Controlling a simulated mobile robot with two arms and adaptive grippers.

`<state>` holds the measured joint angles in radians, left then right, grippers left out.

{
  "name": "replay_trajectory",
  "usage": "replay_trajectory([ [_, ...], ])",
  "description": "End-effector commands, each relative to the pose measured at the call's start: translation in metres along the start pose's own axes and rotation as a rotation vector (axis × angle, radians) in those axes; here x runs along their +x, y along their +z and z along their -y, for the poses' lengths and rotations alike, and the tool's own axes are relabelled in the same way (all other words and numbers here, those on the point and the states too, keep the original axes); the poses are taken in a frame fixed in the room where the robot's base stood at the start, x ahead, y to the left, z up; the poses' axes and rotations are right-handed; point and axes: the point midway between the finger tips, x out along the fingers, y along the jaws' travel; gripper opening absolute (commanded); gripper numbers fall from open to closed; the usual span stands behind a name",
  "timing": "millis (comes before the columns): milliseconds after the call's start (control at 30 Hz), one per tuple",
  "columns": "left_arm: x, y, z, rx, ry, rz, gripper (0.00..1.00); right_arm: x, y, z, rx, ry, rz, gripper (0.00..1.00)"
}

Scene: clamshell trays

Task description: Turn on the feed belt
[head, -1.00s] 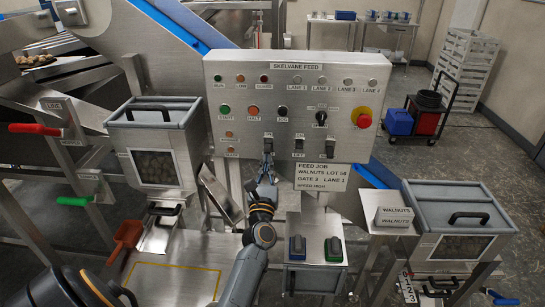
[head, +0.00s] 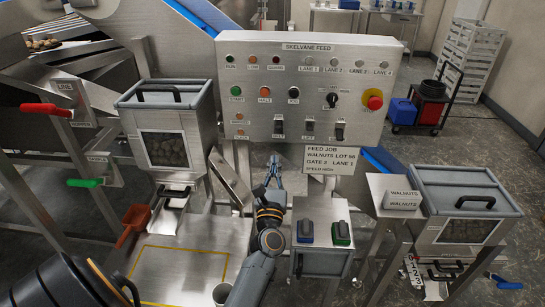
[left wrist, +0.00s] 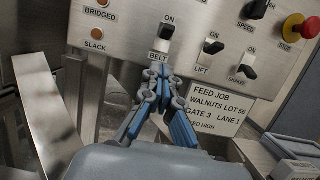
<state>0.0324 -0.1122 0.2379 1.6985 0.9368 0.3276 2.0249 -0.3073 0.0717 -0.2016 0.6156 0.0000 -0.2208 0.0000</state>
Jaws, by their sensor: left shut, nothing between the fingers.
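The grey control panel (head: 300,108) marked SKELVANE FEED stands ahead. Its BELT switch (head: 279,127), with ON printed above, is on the lower row. My left gripper (head: 274,160) is shut and empty, fingers pointing up, just below the panel's lower edge. In the left wrist view the fingertips (left wrist: 158,72) lie just under the BELT label, apart from the switch. My right gripper is not in view.
The LIFT (head: 309,127) and SHAKER (head: 339,131) switches sit right of BELT. Above are the green START (head: 236,89) and red HALT (head: 265,90) buttons; a red stop knob (head: 375,100) is at the right. A job card (head: 332,160) hangs below. Hoppers flank the panel.

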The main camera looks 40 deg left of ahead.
Motion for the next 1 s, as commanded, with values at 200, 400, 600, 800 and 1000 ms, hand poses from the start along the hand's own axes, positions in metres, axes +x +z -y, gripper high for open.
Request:
replay_trajectory([
  [200,-0.036,0.018,0.0,0.0,-0.002,-0.003,0.0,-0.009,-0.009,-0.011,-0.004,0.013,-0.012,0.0],
  [400,-0.05,0.026,0.0,0.0,0.0,-0.001,0.0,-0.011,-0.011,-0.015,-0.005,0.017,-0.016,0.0],
  [600,-0.052,0.026,0.0,0.0,0.0,-0.001,0.0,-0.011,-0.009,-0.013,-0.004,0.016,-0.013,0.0],
  [800,-0.051,0.026,0.0,0.0,0.0,-0.001,0.0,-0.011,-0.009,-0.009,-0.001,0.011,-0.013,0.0],
  [1000,-0.051,0.025,0.001,0.005,-0.003,-0.003,0.0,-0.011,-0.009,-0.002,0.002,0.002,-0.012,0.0],
])
